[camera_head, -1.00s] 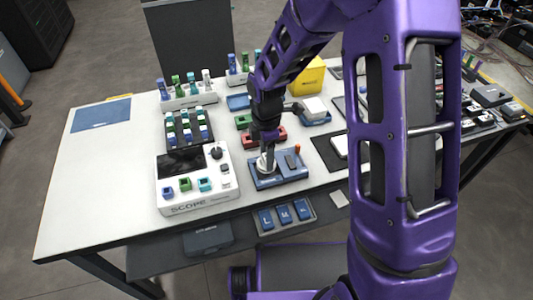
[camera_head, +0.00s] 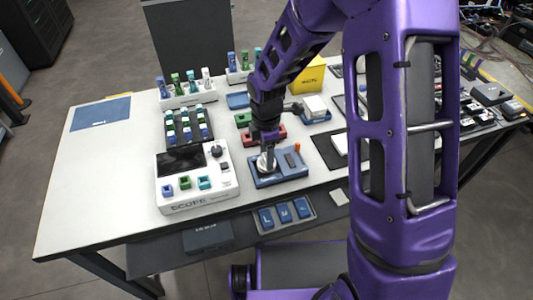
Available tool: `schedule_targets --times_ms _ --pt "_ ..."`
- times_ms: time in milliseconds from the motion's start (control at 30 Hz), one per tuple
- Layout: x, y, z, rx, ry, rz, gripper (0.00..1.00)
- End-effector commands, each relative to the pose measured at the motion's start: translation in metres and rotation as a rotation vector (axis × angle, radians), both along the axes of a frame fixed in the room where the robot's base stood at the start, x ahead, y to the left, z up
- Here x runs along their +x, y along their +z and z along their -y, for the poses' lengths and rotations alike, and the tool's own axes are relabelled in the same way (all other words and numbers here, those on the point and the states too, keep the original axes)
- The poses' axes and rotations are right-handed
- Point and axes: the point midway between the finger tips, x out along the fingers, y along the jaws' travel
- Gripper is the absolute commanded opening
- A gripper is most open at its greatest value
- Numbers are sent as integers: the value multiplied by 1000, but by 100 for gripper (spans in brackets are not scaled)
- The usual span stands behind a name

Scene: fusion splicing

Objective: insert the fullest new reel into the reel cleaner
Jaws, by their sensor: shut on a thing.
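My gripper (camera_head: 268,154) points down over the left part of a blue cleaner base (camera_head: 292,173) in the middle of the table. It is shut on a pale round reel (camera_head: 263,164), which sits at the base's left side. The fingers partly hide the reel, and I cannot tell whether it is fully seated. The base also carries a dark block and a small orange post (camera_head: 297,147).
The white scope box (camera_head: 196,185) stands just left of the base. A yellow box (camera_head: 309,77) stands farther back.

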Motion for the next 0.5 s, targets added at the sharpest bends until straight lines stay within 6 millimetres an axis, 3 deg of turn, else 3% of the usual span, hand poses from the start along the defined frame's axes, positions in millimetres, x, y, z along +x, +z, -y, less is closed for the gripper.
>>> schedule_targets --times_ms 500 --pt "0 -5 0 0 0 0 17"
